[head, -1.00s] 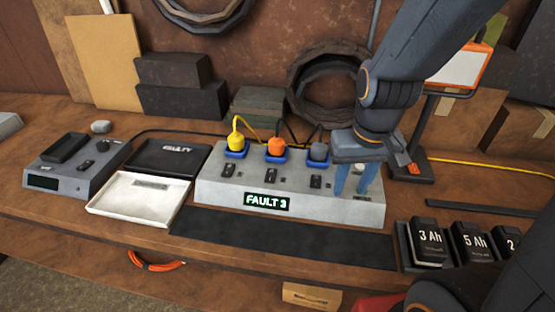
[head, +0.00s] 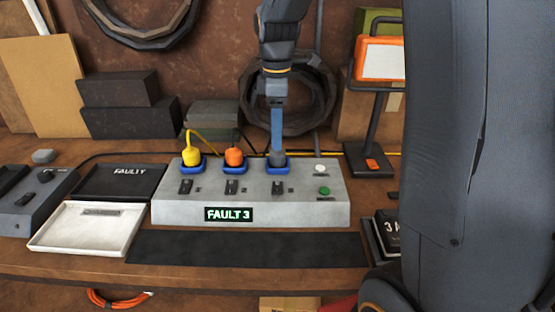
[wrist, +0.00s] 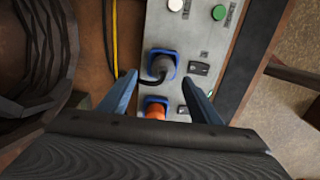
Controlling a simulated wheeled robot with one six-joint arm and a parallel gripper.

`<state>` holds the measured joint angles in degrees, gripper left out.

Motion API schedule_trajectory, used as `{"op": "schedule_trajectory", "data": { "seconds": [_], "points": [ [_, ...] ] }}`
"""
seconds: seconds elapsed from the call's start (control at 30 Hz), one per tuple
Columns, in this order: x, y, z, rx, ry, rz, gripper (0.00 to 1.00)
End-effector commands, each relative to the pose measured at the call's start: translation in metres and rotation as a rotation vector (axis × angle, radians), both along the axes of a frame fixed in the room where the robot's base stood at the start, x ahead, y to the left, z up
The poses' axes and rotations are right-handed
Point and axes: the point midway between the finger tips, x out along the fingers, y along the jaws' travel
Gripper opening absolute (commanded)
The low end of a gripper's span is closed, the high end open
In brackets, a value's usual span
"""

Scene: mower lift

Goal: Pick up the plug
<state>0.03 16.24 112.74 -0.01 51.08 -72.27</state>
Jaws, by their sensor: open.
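Three plugs sit in blue sockets on the grey power box (head: 290,213), whose display reads "FAULT 3": a yellow plug (head: 191,153), an orange plug (head: 234,156) and a dark grey plug (head: 277,160). My gripper (head: 277,146) points down over the grey plug at the third socket. In the wrist view, my blue fingers (wrist: 160,77) are open, and the grey plug (wrist: 160,67) shows between and just beyond their tips. The orange plug (wrist: 155,110) lies nearer the palm, partly hidden. I cannot tell whether the fingers touch the grey plug.
A black tray marked "FAULTY" (head: 122,181) and a white tray (head: 84,228) stand left of the box. An orange work lamp (head: 384,58) stands at the back right. Cables run behind the plugs. A dark mat (head: 245,249) in front is clear.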

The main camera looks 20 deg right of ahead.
Motion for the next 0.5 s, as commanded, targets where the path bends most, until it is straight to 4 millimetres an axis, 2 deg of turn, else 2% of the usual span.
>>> {"op": "schedule_trajectory", "data": {
  "seconds": [0.5],
  "points": [
    [-0.007,0.0,-0.061,0.0,0.001,-0.004,0.58]
  ]
}}
